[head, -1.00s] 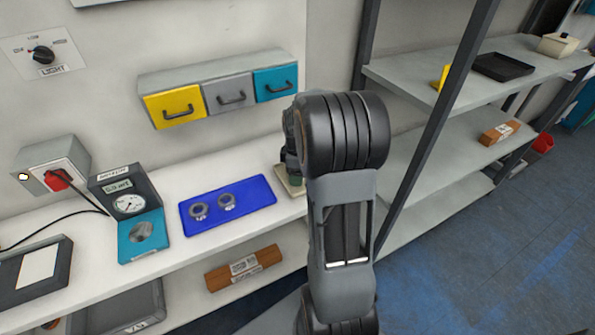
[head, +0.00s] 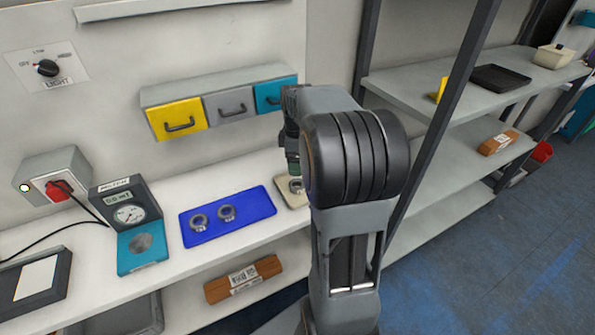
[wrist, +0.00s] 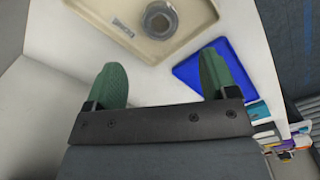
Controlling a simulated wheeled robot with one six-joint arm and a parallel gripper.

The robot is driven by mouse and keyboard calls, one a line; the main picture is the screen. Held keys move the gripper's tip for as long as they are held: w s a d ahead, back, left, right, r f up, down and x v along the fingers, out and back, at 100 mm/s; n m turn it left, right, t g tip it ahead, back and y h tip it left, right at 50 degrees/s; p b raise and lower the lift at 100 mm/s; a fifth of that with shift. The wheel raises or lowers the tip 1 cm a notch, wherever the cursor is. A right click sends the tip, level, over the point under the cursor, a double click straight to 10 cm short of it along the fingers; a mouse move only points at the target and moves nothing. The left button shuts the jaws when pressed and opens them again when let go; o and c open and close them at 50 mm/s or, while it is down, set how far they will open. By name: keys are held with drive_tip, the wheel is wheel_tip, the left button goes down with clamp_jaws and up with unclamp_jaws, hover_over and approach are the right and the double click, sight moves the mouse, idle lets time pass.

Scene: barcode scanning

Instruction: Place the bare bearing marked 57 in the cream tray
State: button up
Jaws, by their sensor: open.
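The cream tray (head: 283,204) stands on the white bench right of the blue mat, partly hidden by my arm. It fills the top of the wrist view (wrist: 92,12), with a printed label on its floor. A grey metal bearing ring (head: 296,187) lies in the tray; it also shows at the top of the wrist view (wrist: 160,20). No number is readable on it. My gripper (wrist: 163,80), with green fingers, is open and empty, apart from the ring. In the head view its fingers (head: 293,160) are over the tray. Two more bearings (head: 199,222) (head: 227,213) sit on the blue mat.
The blue mat (head: 240,228) lies left of the tray; its corner shows in the wrist view. A gauge on a teal base (head: 142,247) stands further left. Yellow, grey and teal drawers (head: 177,122) hang above. A dark shelf post (head: 435,100) rises right of my arm.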

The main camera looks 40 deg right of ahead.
drive_tip(key=s+a+r+m+t, duration=0.1)
drive_tip(key=s+a+r+m, duration=0.1)
drive_tip(key=a, duration=0.3)
drive_tip(key=s+a+r+m+t, duration=0.1)
drive_tip(key=s+a+r+m, duration=0.15)
drive_tip(key=a, duration=0.25)
drive_tip(key=s+a+f+m+t, duration=0.1)
drive_tip(key=s+a+f+m, duration=0.3)
drive_tip(key=s+a, duration=0.4)
drive_tip(key=shift+s+m+t, duration=0.15)
drive_tip(key=shift+m+t, duration=0.15)
drive_tip(key=shift+m, duration=0.25)
